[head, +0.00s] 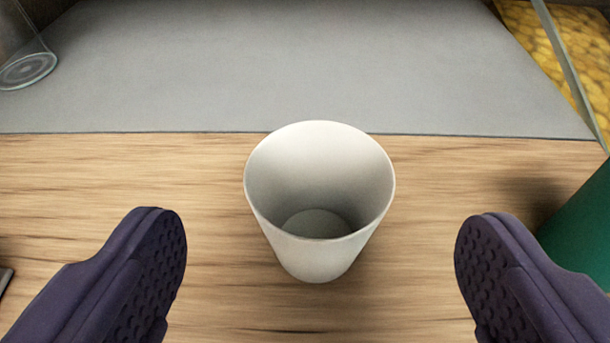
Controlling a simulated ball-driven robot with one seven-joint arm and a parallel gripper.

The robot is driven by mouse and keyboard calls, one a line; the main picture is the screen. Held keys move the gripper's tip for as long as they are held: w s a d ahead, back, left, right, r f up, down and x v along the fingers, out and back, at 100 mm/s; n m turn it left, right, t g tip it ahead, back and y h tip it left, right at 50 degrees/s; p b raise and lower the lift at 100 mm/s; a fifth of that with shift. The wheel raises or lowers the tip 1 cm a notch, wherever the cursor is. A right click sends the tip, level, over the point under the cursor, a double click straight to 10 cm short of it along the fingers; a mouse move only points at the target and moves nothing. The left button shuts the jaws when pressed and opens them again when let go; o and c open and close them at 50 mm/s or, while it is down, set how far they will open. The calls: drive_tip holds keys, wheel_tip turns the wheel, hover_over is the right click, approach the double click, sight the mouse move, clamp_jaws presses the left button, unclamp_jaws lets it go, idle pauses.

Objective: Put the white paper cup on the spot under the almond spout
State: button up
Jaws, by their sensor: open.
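The white paper cup (318,255) stands upright and empty on the wooden surface, in the middle of the head view. My gripper (318,230) is open. Its two dark, dimpled fingers are spread wide, one on each side of the cup, with clear gaps between them and the cup. Neither finger touches it. The almond spout and the spot under it cannot be made out in this view.
A grey mat (300,65) lies behind the cup. A clear glass (28,68) stands at the upper left. A green object (585,235) is close to the right finger. A yellow patterned thing (565,45) is at the upper right. Bare wood (90,180) lies left of the cup.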

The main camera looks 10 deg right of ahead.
sight(318, 147)
drive_tip(key=b+x, duration=0.2)
drive_tip(key=x, duration=0.2)
drive_tip(key=shift+f, duration=0.2)
drive_tip(key=shift+w+d, duration=0.1)
drive_tip(key=shift+w, duration=0.35)
drive_tip(key=shift+c, duration=0.3)
drive_tip(key=c, duration=1.1)
